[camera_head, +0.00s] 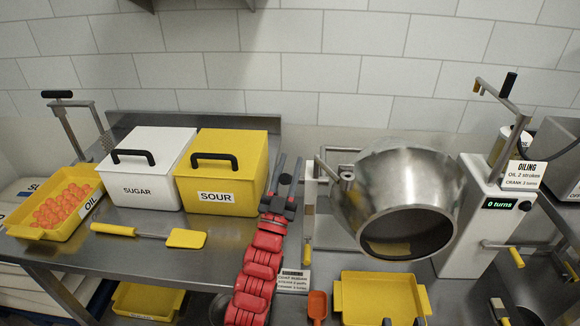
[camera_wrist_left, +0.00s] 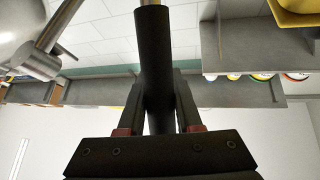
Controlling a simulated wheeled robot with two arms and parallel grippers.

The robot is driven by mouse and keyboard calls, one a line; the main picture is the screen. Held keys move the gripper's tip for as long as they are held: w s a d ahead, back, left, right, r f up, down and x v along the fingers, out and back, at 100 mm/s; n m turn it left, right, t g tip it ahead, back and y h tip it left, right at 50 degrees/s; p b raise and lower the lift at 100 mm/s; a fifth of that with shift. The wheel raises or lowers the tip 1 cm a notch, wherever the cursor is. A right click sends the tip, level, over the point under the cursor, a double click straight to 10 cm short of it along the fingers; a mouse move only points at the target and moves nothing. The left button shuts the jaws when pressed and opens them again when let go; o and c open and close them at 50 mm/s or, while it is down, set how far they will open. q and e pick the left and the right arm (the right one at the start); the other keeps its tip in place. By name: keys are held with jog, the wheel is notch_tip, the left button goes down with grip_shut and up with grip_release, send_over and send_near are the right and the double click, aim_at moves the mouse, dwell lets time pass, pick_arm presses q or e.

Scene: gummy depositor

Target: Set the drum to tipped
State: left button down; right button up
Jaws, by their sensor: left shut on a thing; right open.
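The steel drum (camera_head: 400,180) stands on the bench right of centre in the head view, its round mouth facing forward and down. A yellowish patch shows inside its mouth. My left gripper (camera_head: 281,186), on a red arm, is left of the drum, beside the frame post. It is shut on a black cylindrical handle (camera_wrist_left: 155,70), which fills the gap between the fingers in the left wrist view. Where the handle joins the drum's frame is unclear. Two dark tips at the bottom edge appear to be my right gripper (camera_head: 403,322), apart and empty.
A yellow tray (camera_head: 342,298) lies below the drum's mouth, with an orange scoop (camera_head: 317,306) beside it. The oiling unit (camera_head: 470,210) stands right, reading 0 turns. SUGAR (camera_head: 150,190) and SOUR (camera_head: 217,195) boxes and the OIL tray (camera_head: 22,232) with orange gummies stand left.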

pick_arm(q)
jog(key=shift+s+f, duration=0.1)
jog(key=shift+f, duration=0.1)
jog(key=c, duration=0.6)
grip_release()
jog(key=b+v, duration=0.3)
jog(key=v, duration=0.9)
